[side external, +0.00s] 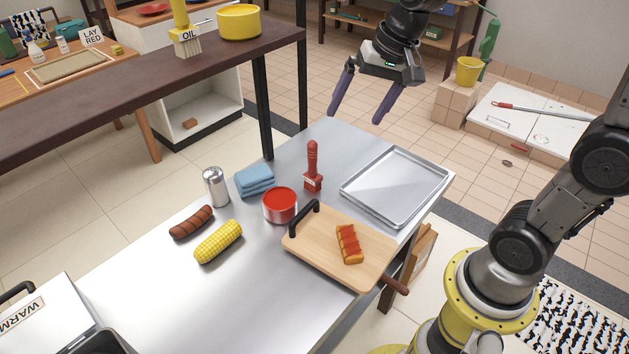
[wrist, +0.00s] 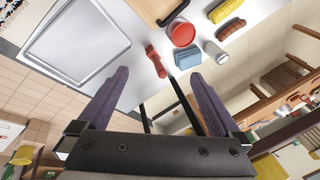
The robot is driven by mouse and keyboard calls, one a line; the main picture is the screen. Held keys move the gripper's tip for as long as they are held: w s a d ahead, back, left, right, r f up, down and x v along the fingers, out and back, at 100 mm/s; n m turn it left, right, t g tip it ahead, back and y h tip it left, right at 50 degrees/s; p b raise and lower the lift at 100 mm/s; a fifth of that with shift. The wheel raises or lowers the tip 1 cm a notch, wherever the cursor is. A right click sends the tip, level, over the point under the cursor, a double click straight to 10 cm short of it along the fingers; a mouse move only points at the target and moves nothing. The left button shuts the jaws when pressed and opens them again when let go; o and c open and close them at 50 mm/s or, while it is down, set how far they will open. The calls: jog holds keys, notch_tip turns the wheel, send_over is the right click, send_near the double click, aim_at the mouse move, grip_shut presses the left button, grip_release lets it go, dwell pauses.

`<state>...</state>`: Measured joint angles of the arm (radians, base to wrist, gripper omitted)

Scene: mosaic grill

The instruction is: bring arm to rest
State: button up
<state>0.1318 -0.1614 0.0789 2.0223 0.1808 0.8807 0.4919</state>
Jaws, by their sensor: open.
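My gripper (side external: 359,101) is open and empty, held in the air above and behind the far edge of the metal table (side external: 270,305). Its two purple fingers are spread apart. In the wrist view my gripper (wrist: 160,105) also shows nothing between its fingers. The silver tray (side external: 396,186) lies on the table below and to the right of it. The red-handled tool (side external: 313,168) stands near the tray's left side, apart from my gripper.
On the table are a wooden board (side external: 312,249) bearing a grilled piece (side external: 348,244), a red bowl (side external: 280,206), blue cloths (side external: 254,181), a shaker (side external: 216,187), corn (side external: 218,242) and a sausage (side external: 191,222). A dark shelf (side external: 130,85) stands left. Air around my gripper is clear.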

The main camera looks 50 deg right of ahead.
jog(key=s+a+f+n+t+h, duration=0.1)
jog(key=s+n, duration=0.7)
jog(key=s, duration=0.9)
jog(key=shift+s+a+f+t, duration=0.15)
jog(key=shift+a+t, duration=0.05)
jog(key=shift+t, duration=0.2)
